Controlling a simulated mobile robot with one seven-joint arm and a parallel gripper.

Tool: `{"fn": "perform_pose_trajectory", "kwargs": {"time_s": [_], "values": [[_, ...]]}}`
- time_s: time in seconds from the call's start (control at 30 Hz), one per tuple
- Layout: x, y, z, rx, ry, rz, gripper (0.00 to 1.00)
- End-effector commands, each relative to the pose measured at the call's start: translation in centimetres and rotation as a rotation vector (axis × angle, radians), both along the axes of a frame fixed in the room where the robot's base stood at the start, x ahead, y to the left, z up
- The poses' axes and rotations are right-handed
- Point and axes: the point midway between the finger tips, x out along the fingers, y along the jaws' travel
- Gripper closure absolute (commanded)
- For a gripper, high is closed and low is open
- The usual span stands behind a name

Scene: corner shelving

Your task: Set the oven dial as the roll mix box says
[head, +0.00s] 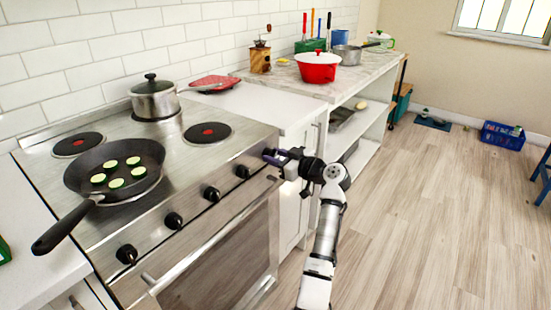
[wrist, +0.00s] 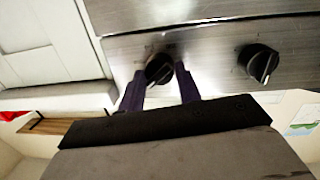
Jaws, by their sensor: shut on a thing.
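The steel oven front (head: 190,235) has a row of black dials, among them one (head: 243,172) just left of my gripper (head: 270,156). My gripper is at the right end of this row. In the wrist view, its purple fingers (wrist: 160,90) are shut on a black dial (wrist: 159,66), one on each side. That held dial is hidden behind the gripper in the head view. A neighbouring dial (wrist: 258,63) is free, to the right in the wrist view. I cannot make out the dial's markings. No roll mix box can be identified.
A frying pan (head: 95,160) with green slices stands on the cooktop, its handle over the front edge. A steel pot (head: 155,98) is behind it. The wooden floor (head: 430,200) is clear nearby.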

Motion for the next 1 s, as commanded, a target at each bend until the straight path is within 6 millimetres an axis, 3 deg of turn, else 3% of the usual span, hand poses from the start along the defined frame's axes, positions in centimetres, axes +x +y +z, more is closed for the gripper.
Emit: {"fn": "perform_pose_trajectory", "kwargs": {"time_s": [1.0], "values": [[0.27,-0.17,0.06,0.566,0.788,0.003,0.89]]}}
